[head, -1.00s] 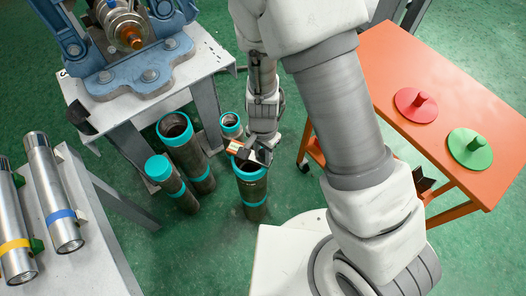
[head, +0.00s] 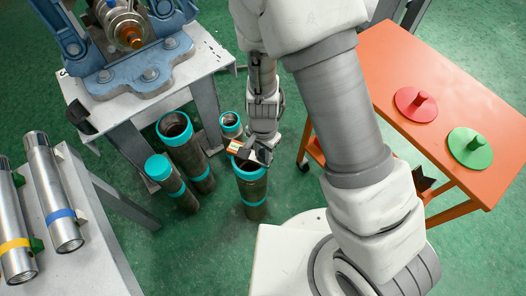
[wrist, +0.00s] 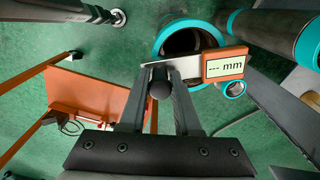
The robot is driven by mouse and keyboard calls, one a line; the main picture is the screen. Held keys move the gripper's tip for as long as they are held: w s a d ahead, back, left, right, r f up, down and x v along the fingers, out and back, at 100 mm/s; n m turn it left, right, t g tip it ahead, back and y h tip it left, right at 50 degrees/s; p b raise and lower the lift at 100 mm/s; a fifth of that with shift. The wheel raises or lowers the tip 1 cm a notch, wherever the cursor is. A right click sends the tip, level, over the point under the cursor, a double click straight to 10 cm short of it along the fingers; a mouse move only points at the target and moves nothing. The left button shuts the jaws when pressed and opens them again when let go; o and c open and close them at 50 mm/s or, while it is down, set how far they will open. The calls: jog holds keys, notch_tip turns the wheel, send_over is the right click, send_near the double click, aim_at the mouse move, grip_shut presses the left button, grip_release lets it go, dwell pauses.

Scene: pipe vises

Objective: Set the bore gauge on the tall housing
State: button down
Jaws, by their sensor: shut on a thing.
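The bore gauge has an orange body with a "--- mm" display (wrist: 225,64) and a pale metal plate. My gripper (wrist: 160,88) is shut on its dark round grip. In the head view my gripper (head: 262,143) and the gauge (head: 237,148) are over the front teal-rimmed pipe housing (head: 250,190). In the wrist view the gauge covers part of that housing's open mouth (wrist: 186,30). I cannot tell whether the gauge touches the rim.
An orange table (head: 440,70) at right carries a red disc (head: 416,104) and a green disc (head: 470,149) with knobs. A blue vise (head: 135,75) sits on a grey stand at upper left. Metal cylinders (head: 53,190) lie on a light bench at left.

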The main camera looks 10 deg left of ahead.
jog(key=shift+f, duration=0.25)
jog(key=c, duration=0.5)
grip_release()
jog(key=shift+c, duration=0.2)
jog(key=shift+r, duration=0.1)
jog(key=shift+r+p, duration=3.2)
jog(key=shift+r, duration=0.25)
